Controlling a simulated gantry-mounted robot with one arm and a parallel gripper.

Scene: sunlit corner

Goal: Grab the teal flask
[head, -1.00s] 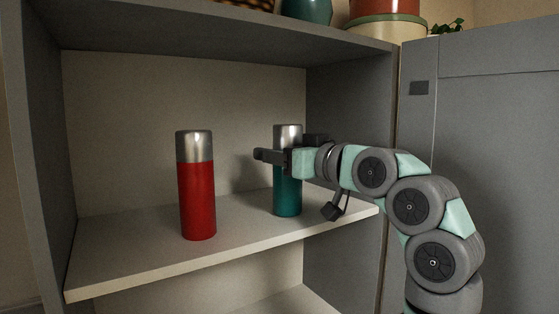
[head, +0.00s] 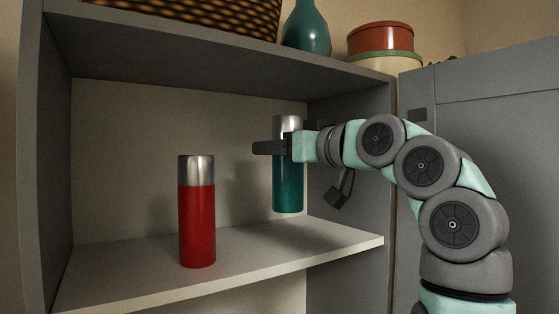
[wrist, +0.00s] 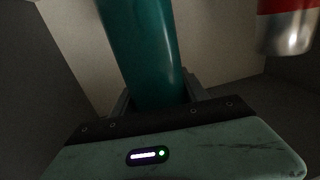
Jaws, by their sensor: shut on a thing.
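The teal flask (head: 287,185) has a silver cap and stands upright in the air, its base above the shelf, near the right wall of the cabinet. My gripper (head: 270,147) is shut on its upper part, just below the cap, reaching in from the right. In the wrist view the teal flask (wrist: 145,50) runs up from between my fingers, which are mostly hidden behind the dark gripper edge.
A red flask (head: 197,222) with a silver cap stands on the shelf (head: 330,240) to the left. The cabinet's upper board (head: 200,62) is above, carrying a wicker basket (head: 210,12), a teal vase (head: 307,32) and round tins (head: 385,45). The shelf's right part is clear.

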